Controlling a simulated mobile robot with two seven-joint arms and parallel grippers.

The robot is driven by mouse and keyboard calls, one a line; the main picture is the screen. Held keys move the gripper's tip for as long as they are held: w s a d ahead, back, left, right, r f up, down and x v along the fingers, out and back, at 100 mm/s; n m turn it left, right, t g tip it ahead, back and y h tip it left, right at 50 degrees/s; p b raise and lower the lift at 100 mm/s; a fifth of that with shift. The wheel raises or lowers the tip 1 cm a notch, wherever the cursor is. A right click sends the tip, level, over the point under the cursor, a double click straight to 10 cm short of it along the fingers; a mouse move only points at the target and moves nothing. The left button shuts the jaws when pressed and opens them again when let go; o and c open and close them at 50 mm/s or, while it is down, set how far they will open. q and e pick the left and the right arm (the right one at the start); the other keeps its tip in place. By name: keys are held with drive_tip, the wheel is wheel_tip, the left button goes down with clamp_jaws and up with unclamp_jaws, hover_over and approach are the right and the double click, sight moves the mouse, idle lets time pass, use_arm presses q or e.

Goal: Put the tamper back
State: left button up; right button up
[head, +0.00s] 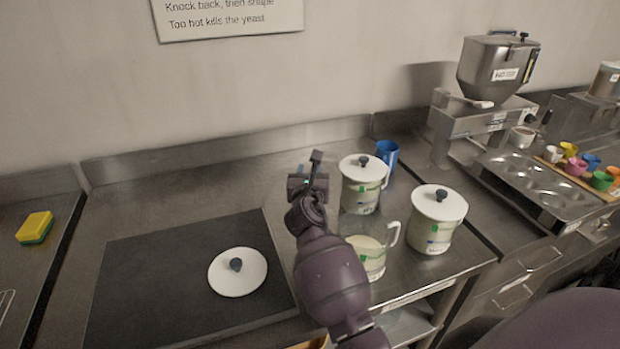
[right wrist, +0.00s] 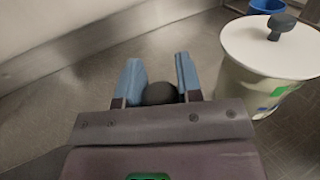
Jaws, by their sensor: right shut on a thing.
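My right gripper (head: 310,180) is over the steel counter, left of the rear lidded pot. In the right wrist view its two blue fingers (right wrist: 158,80) are closed on a dark, rounded thing (right wrist: 160,94), which I take to be the tamper. Only its round top shows there; the rest is hidden by the gripper. In the head view my gripper and arm largely hide it, so I cannot tell whether it touches the counter. My left gripper is not in view.
A rear lidded pot (head: 361,194), a front lidded pot (head: 433,237) and an open cup (head: 371,262) stand close to the right. A blue cup (head: 386,152) is behind. A white lid (head: 238,276) lies on the dark mat (head: 140,285). A hopper machine (head: 497,70) stands far right.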

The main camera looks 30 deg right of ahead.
drive_tip(key=shift+a+r, duration=0.1)
drive_tip(key=shift+f, duration=0.2)
drive_tip(key=o, duration=0.9)
drive_tip(key=shift+o, duration=0.2)
drive_tip(key=shift+r, duration=0.1)
drive_tip(key=shift+s+a, duration=0.1)
drive_tip(key=shift+s, duration=0.05)
drive_tip(key=v, duration=1.1)
drive_tip(key=shift+s+a, duration=0.15)
drive_tip(key=shift+s, duration=0.1)
